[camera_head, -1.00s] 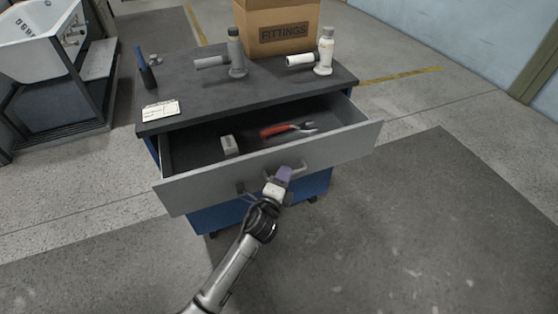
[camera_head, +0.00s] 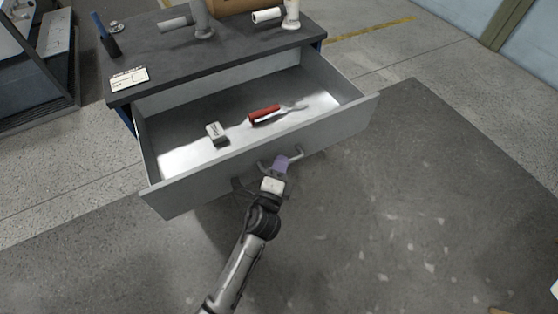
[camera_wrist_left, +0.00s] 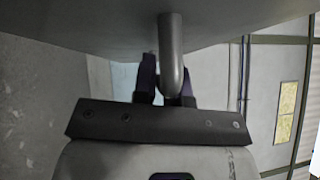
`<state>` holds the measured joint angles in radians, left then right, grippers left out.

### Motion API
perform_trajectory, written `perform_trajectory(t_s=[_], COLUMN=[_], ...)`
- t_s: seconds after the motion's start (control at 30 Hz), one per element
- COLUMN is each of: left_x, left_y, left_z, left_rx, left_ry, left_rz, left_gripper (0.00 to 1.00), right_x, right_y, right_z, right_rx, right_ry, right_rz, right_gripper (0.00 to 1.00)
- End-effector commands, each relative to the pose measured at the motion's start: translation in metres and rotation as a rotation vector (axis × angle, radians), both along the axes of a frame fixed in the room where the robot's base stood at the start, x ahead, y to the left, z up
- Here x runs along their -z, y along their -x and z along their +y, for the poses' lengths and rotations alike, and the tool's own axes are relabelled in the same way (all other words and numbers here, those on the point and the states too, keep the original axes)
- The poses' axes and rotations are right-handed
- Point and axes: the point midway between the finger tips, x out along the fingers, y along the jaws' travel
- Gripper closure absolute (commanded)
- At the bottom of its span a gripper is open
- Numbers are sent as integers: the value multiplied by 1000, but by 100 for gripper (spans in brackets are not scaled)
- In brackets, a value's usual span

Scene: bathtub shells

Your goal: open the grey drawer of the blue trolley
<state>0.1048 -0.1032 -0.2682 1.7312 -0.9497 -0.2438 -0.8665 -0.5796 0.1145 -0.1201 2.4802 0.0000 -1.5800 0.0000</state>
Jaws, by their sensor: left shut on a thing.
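The grey drawer (camera_head: 262,158) of the blue trolley (camera_head: 124,117) stands well out in the head view, its inside showing. My left gripper (camera_head: 279,166) is at the bar handle (camera_head: 298,153) on the drawer's front panel, and its fingers are shut on the handle. In the left wrist view the handle bar (camera_wrist_left: 172,60) passes between the two dark fingers (camera_wrist_left: 164,82), under the drawer front (camera_wrist_left: 100,25). My right gripper is in neither view.
In the drawer lie red-handled pliers (camera_head: 266,114) and a small pale box (camera_head: 216,133). The dark trolley top (camera_head: 160,75) bears a grey fitting (camera_head: 201,20), a white fitting (camera_head: 290,14), a card (camera_head: 129,78) and a cardboard box (camera_head: 232,5).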

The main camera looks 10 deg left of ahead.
Motion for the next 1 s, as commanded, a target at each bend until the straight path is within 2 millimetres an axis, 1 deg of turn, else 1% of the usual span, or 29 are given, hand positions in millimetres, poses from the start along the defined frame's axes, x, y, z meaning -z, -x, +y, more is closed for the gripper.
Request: perform_trajectory(t_s=[0.2, 0.23, 0.33, 0.63, 0.77, 1.0], left_x=[-1, -1, -1, 0, 2, 8], left_y=[0, 0, 0, 3, 16, 62], left_z=[-1, -1, 0, 0, 1, 4], left_rx=[2, 2, 2, 1, 1, 0], left_ry=[0, 0, 0, 0, 1, 2], left_rz=[-2, -2, -2, 0, 1, 3], left_gripper=[100, 86, 77, 77, 77, 77], right_x=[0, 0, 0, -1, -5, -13], right_y=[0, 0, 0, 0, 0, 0], right_z=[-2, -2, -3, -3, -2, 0], right_rx=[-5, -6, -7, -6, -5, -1], right_ry=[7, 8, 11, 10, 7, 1], right_rz=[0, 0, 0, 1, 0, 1], right_gripper=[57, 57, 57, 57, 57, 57])
